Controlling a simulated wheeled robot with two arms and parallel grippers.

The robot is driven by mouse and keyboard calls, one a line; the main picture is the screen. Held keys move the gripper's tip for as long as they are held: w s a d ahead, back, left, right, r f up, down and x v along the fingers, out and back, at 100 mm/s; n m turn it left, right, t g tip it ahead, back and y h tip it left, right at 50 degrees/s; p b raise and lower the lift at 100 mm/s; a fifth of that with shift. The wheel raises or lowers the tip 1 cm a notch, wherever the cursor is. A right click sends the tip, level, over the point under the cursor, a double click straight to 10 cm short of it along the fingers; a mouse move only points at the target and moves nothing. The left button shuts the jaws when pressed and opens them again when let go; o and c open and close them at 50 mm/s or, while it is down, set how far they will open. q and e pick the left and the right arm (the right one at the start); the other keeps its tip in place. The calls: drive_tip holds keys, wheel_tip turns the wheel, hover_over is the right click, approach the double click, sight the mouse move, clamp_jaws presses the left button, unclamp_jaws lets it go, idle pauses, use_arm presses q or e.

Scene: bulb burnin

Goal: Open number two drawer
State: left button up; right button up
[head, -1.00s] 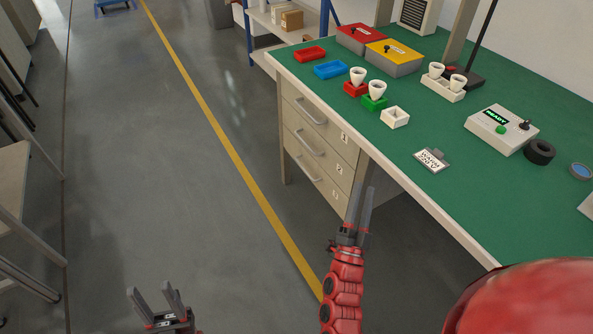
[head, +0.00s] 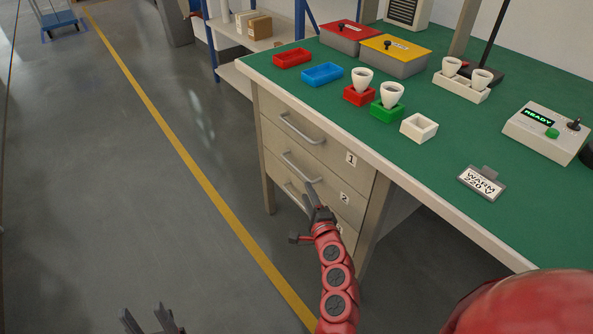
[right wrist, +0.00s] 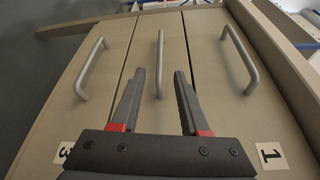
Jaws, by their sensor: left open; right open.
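The number two drawer (head: 326,188) is the middle of the three drawers under the green bench, marked by a "2" label (head: 344,198). It looks closed, flush with its neighbours. Its grey bar handle (head: 300,166) also shows in the right wrist view (right wrist: 160,60), between the labels 3 and 1. My right gripper (head: 311,190) is open in front of the drawers. In the right wrist view its fingertips (right wrist: 160,74) lie one on each side of the middle handle; I cannot tell how deep they reach. My left gripper (head: 148,318) is open and empty, low over the floor.
The top drawer's handle (head: 300,130) and the bottom drawer's handle (right wrist: 91,70) are close on either side. The floor left of the drawers is clear.

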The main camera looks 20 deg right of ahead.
sight(297, 168)
drive_tip(key=w, duration=0.4)
drive_tip(key=w+b, duration=0.1)
drive_tip(key=w, duration=0.3)
drive_tip(key=w+f, duration=0.1)
drive_tip(key=w, duration=0.3)
drive_tip(key=shift+w+d+b, duration=0.1)
drive_tip(key=shift+d+b, duration=0.15)
drive_tip(key=shift+b, duration=0.15)
drive_tip(key=shift+c, duration=0.2)
clamp_jaws()
idle(0.6)
